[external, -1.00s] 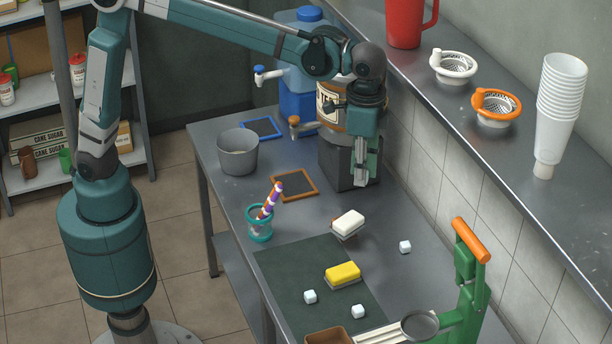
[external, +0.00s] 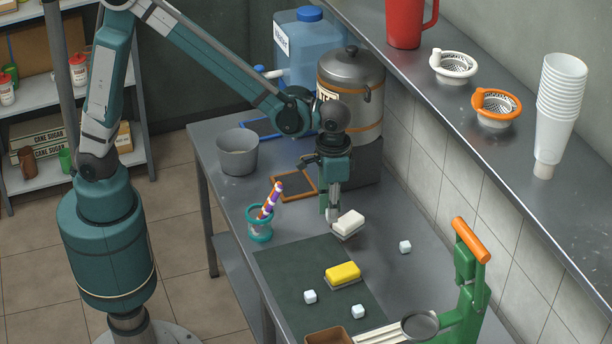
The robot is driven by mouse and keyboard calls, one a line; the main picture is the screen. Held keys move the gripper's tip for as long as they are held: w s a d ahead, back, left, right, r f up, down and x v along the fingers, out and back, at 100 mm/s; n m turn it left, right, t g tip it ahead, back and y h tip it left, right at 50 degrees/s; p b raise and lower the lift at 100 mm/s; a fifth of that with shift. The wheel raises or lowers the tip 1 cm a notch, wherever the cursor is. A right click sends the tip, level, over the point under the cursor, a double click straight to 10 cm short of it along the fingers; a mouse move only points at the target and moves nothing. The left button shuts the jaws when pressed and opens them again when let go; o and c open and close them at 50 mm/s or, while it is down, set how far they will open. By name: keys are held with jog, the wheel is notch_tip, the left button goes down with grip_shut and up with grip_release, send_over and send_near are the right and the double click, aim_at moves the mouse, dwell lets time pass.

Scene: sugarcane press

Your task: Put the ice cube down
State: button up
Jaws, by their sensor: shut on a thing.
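My gripper (external: 332,214) points down over the table, just left of the white-topped brush or sponge (external: 349,224). It is shut on a small pale thing at its fingertips, which looks like an ice cube; the fingers hide most of it. I cannot tell whether it touches the table. Other white ice cubes lie apart: one (external: 405,247) on bare metal at the right, and two, (external: 310,296) and (external: 358,311), on the dark mat (external: 290,265).
A teal cup with a striped stick (external: 260,228) stands left of my gripper. A yellow sponge (external: 342,272) lies on the mat. The green press (external: 468,290) is at front right. A grey bucket (external: 238,155), brown-framed board (external: 295,184) and metal dispenser (external: 350,90) stand behind.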

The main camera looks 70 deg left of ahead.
jog(key=n, duration=0.2)
send_over(307, 254)
notch_tip(307, 254, down, 8)
jog(key=shift+a+f, duration=0.1)
jog(key=shift+f, duration=0.05)
jog(key=shift+f+b, duration=0.5)
jog(key=shift+f, duration=2.35)
jog(key=shift+f, duration=0.15)
jog(key=shift+f+b, duration=0.4)
jog(key=shift+f, duration=1.55)
jog(key=shift+f, duration=0.15)
jog(key=o, duration=0.4)
jog(key=shift+c, duration=0.2)
jog(key=o, duration=0.3)
